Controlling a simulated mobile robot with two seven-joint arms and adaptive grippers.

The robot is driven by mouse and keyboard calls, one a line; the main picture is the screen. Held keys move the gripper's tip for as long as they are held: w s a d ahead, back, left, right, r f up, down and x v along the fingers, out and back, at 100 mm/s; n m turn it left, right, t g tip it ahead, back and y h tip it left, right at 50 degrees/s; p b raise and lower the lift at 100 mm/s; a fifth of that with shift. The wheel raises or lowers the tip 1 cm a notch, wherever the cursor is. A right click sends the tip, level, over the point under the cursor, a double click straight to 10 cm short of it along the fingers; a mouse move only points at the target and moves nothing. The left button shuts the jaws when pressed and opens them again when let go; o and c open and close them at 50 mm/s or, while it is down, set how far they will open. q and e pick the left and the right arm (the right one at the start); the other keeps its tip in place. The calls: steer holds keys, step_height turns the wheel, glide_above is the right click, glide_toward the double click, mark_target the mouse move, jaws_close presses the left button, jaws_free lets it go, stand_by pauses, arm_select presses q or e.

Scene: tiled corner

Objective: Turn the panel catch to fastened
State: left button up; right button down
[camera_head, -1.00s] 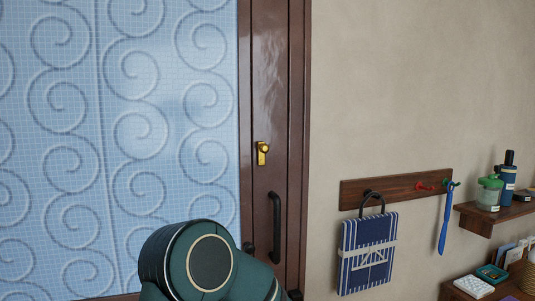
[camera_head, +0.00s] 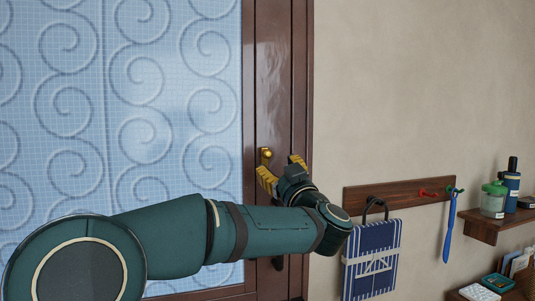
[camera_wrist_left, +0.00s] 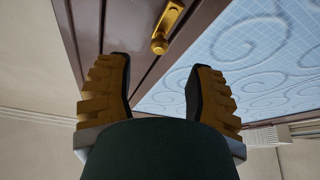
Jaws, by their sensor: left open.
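The brass panel catch (camera_head: 267,153) is on the dark brown frame beside the blue panel (camera_head: 150,90). Its round knob and plate also show in the left wrist view (camera_wrist_left: 165,32). My left gripper (camera_head: 281,169) is open and empty, just below the catch in the head view. In the left wrist view its two yellow-padded fingers (camera_wrist_left: 158,88) are spread, with the catch beyond them and between their directions, apart from both. The lower part of the catch is partly hidden by the gripper in the head view. My right gripper is not in view.
A wooden peg rail (camera_head: 395,194) on the wall right of the frame holds a blue striped bag (camera_head: 371,257) and a blue brush-like item (camera_head: 450,228). A shelf (camera_head: 490,222) bears a green-lidded jar (camera_head: 493,200). The wall above the rail is clear.

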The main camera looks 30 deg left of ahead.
mark_target(269, 156)
arm_select(q)
steer(key=x, duration=0.7)
steer(key=shift+f+p, duration=0.1)
steer(key=shift+p, duration=0.2)
jaws_close()
